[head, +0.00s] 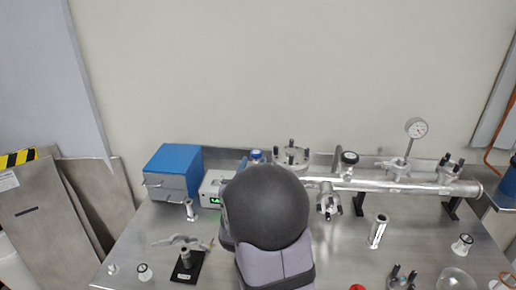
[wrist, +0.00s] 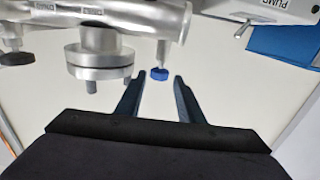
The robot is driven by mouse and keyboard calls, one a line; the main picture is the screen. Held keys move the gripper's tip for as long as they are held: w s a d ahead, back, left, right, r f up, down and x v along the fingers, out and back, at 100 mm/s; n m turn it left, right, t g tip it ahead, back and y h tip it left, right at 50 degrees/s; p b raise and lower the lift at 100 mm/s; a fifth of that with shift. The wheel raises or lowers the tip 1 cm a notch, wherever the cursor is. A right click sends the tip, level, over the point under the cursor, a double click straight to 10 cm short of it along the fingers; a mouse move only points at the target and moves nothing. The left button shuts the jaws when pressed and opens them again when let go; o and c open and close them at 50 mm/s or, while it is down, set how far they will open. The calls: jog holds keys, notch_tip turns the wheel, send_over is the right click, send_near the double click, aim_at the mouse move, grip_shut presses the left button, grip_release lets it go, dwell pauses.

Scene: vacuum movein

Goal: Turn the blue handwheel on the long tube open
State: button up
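The blue handwheel (wrist: 160,74) is small and sits on a thin stem from the long tube (wrist: 105,14) in the wrist view. It lines up with the gap between the fingertips of my gripper (wrist: 156,80), which is open with nothing held. The wheel appears around or just beyond the tips; I cannot tell the exact depth, and no contact shows. In the head view the blue handwheel (head: 257,155) shows at the left end of the long tube (head: 405,186), just above my dark arm link. That link hides my gripper there.
A flange (wrist: 98,60) with bolts hangs left of my fingers. A black knob (head: 349,157) and a dial gauge (head: 416,128) stand on the tube. A pump box (head: 212,188) and a blue box (head: 173,170) stand left. Loose fittings lie on the metal table's front.

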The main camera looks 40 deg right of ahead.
jog(key=p+x, duration=0.1)
jog(key=x, duration=0.8)
jog(key=shift+w+d+p, duration=0.15)
jog(key=shift+d+p, duration=0.1)
jog(key=shift+p, duration=0.05)
jog(key=shift+f, duration=0.1)
jog(key=shift+c, duration=0.4)
jog(key=c, duration=0.7)
